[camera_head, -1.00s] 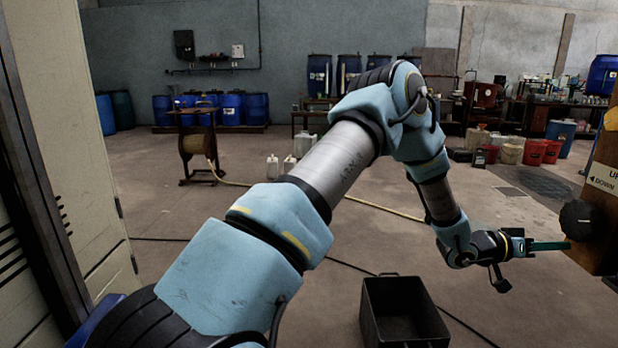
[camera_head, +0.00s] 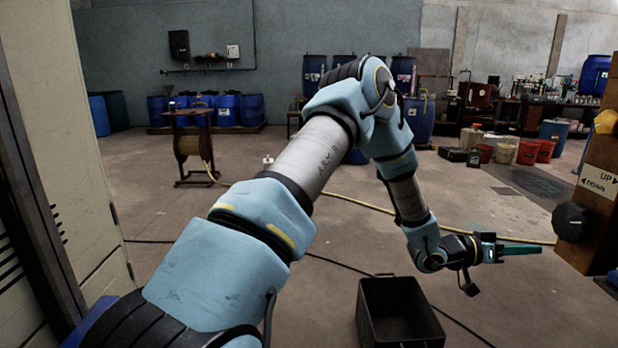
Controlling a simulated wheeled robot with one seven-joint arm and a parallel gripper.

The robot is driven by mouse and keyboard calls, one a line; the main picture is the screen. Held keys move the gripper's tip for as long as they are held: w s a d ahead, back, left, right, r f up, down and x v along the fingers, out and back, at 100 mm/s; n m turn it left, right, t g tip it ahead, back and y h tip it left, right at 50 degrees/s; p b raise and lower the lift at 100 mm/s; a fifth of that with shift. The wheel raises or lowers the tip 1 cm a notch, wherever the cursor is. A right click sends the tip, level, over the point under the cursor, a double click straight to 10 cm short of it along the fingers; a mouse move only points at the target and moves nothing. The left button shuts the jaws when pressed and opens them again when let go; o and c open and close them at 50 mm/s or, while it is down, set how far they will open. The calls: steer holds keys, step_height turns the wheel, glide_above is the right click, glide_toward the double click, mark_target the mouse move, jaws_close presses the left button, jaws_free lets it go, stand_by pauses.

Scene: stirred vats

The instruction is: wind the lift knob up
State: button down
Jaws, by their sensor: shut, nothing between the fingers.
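The lift knob (camera_head: 569,221) is a dark, round, scalloped knob on the left side of a brown wooden housing (camera_head: 600,215) at the right edge of the view. A white label (camera_head: 599,181) above it reads UP and DOWN with arrows. My gripper (camera_head: 540,249) has thin teal fingers pointing right. The fingers are shut with nothing between them. They are left of the knob and a little lower in the picture, with a visible gap. The right part of the housing is cut off by the frame.
An open black bin (camera_head: 400,312) stands on the floor below my gripper. A beige cabinet (camera_head: 60,150) stands close on the left. A hose reel (camera_head: 190,140) and blue drums (camera_head: 225,110) are at the back.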

mark_target(575, 222)
steer(key=s+d+m, duration=0.2)
steer(key=d+m, duration=0.2)
steer(key=d, duration=0.2)
steer(key=shift+r+m, duration=0.4)
steer(key=shift+r, duration=0.05)
stand_by(0.4)
steer(key=shift+w+r, duration=0.15)
steer(key=shift+r, duration=0.15)
stand_by(0.5)
